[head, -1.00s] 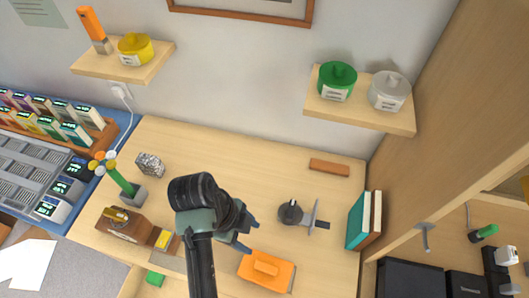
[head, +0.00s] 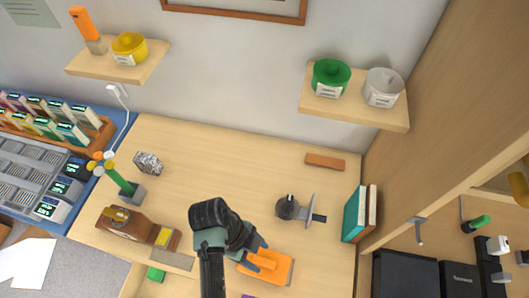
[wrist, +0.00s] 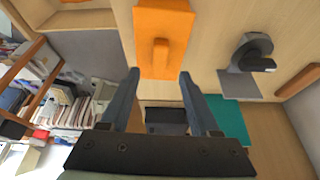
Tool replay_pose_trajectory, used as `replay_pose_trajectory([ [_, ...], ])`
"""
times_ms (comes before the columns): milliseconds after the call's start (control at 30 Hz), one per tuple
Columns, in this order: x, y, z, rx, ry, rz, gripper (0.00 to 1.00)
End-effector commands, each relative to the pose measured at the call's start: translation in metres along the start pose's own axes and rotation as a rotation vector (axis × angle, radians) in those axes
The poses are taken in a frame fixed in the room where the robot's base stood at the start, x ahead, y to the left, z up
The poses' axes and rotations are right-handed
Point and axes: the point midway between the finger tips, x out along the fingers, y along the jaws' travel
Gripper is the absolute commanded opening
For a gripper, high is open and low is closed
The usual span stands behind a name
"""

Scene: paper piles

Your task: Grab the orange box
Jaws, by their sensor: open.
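The orange box (head: 278,269) lies on the wooden desk near its front edge, with a raised orange bar-like handle on top. In the wrist view the orange box (wrist: 175,22) is at the top centre, its handle (wrist: 160,55) pointing down between the fingers. My gripper (head: 252,258) is at the left side of the box in the head view, partly covering it. In the wrist view my gripper (wrist: 158,75) is open, with one finger on each side of the handle and nothing between them that I can tell is touched.
A grey tool with an upright plate (head: 292,208) stands behind the box. A wooden block device (head: 135,228) is at the left. The desk's middle (head: 225,165) is clear.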

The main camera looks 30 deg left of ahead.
Motion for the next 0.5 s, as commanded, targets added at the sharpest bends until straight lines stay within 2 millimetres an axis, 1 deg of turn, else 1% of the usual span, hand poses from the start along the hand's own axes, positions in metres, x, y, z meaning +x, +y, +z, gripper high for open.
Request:
replay_pose_trajectory([
  [200, 0.029, 0.002, 0.003, -0.001, 0.002, 0.003, 0.62],
  [300, 0.037, 0.002, 0.003, -0.001, 0.001, 0.001, 0.62],
  [500, 0.041, 0.002, 0.003, 0.000, 0.000, 0.000, 0.62],
])
